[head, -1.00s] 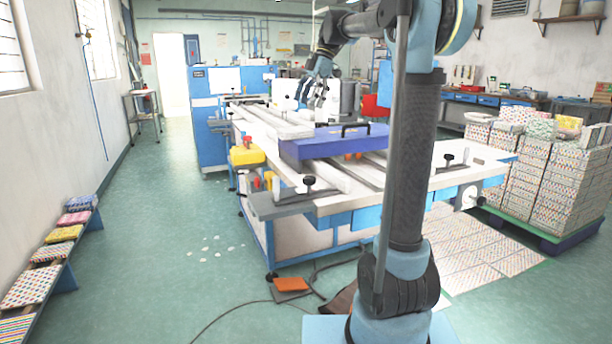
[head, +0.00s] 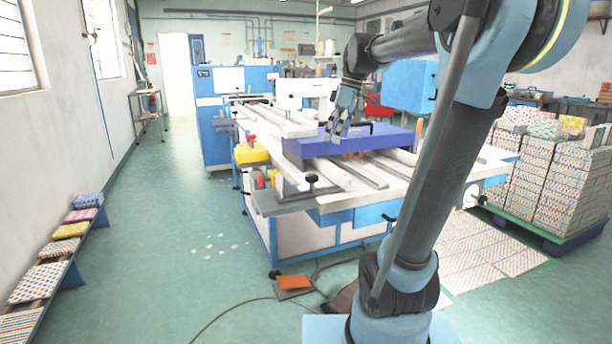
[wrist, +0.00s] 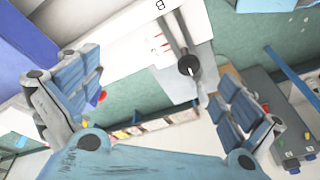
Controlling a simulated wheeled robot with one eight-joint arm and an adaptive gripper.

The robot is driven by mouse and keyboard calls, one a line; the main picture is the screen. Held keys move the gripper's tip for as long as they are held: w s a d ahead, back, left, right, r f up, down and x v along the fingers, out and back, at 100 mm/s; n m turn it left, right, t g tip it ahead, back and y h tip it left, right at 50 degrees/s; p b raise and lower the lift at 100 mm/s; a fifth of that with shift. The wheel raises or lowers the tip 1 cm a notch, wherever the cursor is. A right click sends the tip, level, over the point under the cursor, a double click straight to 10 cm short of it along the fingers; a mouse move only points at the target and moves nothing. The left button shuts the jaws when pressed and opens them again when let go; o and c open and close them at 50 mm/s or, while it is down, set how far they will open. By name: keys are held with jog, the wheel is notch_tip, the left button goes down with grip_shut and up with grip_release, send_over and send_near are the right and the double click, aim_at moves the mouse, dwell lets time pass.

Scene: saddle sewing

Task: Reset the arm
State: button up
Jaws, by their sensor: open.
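My gripper (head: 343,117) hangs above the sewing table (head: 345,201) in the head view, in front of the blue case's top. In the wrist view its two padded fingers (wrist: 160,92) are spread wide apart with nothing between them. My arm rises from the lower middle of the head view and bends over toward the table. I cannot tell the exact height of the gripper over the case.
Stacked patterned boxes (head: 550,180) fill a pallet on the right. A low bench (head: 50,270) with folded cloths runs along the left wall. The green floor between is mostly clear.

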jog(key=s+d+f+m+h, duration=0.1)
jog(key=s+d+f+m, duration=0.2)
jog(key=s+f, duration=0.4)
jog(key=s+d+f+m+t+h, duration=0.1)
jog(key=s+d+f+m, duration=0.2)
jog(key=s+f+m, duration=0.3)
jog(key=s+d+f+m+t, duration=0.1)
jog(key=s+d+f+m, duration=0.2)
jog(key=f, duration=1.1)
jog(key=s+m, duration=0.2)
jog(key=s, duration=0.3)
jog(key=shift+d+h, duration=0.4)
jog(key=shift+w+f, duration=0.2)
jog(key=shift+w, duration=0.2)
jog(key=shift+c, duration=0.6)
